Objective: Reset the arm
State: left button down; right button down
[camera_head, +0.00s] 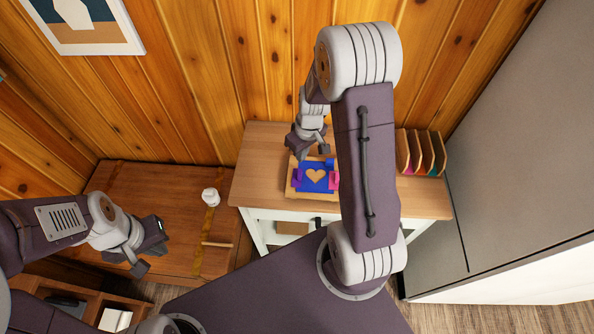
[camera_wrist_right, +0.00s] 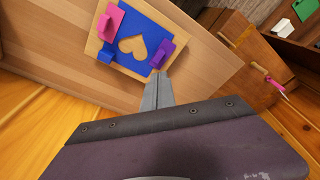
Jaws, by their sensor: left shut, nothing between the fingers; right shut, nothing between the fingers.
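My right gripper (camera_head: 318,153) is over the wooden table, just behind a small wooden board (camera_head: 293,187). It is shut and empty, and its closed fingertips show in the right wrist view (camera_wrist_right: 160,78). On the board lies a blue sheet (camera_head: 307,183) with a heart-shaped wood-coloured area. Pink (camera_wrist_right: 111,22), blue (camera_wrist_right: 106,57) and purple (camera_wrist_right: 161,54) clip-like pieces sit at the sheet's edges. The fingertips appear close to the purple piece; I cannot tell whether they touch. My left gripper (camera_head: 146,256) is shut and empty, over the lower brown cabinet at the left.
A wooden divider rack (camera_head: 420,152) stands at the table's right end. A white cup-like item (camera_head: 210,197) and a thin wooden stick (camera_head: 217,243) are on the brown cabinet (camera_head: 140,187). A grey cabinet (camera_head: 520,150) bounds the right side. A wooden wall is behind.

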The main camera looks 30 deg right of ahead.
jog(key=s+a+r+n+t+b, duration=0.1)
jog(key=s+a+r+n+b, duration=0.15)
jog(key=a+b, duration=0.35)
jog(key=s+a+f+m+g+p, duration=0.1)
jog(key=s+m, duration=0.4)
jog(key=s, duration=0.4)
jog(key=shift+s+a+f+g, duration=0.2)
jog(key=shift+a+f+g, duration=0.1)
jog(key=shift+a, duration=0.05)
jog(key=shift+s+m, duration=0.15)
jog(key=shift+m, duration=0.1)
